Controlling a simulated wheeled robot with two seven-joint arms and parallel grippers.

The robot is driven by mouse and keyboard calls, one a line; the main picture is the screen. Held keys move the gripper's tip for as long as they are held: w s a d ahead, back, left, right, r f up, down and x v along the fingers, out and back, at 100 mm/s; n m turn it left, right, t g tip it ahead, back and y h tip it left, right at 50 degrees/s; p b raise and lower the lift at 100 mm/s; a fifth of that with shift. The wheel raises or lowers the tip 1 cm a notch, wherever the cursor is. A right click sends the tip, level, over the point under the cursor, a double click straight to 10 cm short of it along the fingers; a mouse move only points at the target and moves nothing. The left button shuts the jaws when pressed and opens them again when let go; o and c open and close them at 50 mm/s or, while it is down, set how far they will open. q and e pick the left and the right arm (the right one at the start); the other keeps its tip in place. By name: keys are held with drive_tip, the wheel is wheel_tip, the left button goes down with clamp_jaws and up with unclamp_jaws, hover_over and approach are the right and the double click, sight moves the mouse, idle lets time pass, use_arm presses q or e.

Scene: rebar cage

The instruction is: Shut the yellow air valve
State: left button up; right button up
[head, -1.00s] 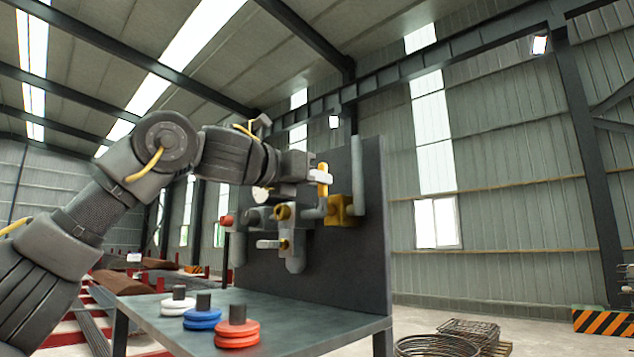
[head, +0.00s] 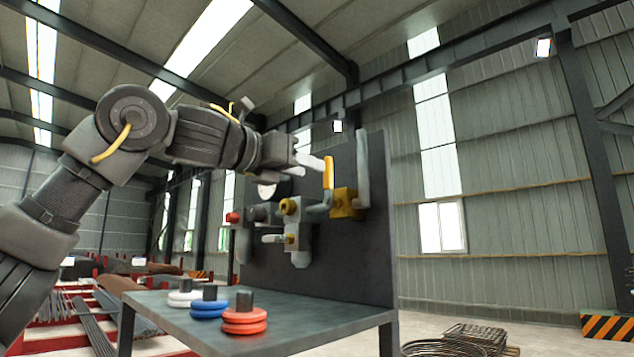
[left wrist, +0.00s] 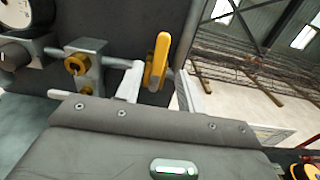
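The yellow air valve has a yellow block body (head: 345,203) on the dark upright panel. Its yellow lever (head: 328,172) stands upright beside the grey pipe. My left gripper (head: 310,162) is at the upper part of the lever, its pale fingers pointing at the panel. In the left wrist view the yellow lever (left wrist: 158,62) shows in the gap between the pale fingers (left wrist: 158,85), with space on both sides. The fingers are apart and empty. I cannot tell how deep the lever lies between them. My right gripper is not in view.
Below are a brass fitting (head: 290,206), a second small valve with a pale lever (head: 273,239), a red knob (head: 233,217) and a gauge (head: 266,190). White, blue and red ring stacks (head: 244,316) stand on the bench (head: 300,322).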

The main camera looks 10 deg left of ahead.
use_arm(q)
drive_tip(key=b+v, duration=0.1)
drive_tip(key=v, duration=0.4)
drive_tip(key=shift+s+a+b, duration=0.2)
drive_tip(key=shift+s+b, duration=0.1)
drive_tip(key=shift+s, duration=0.05)
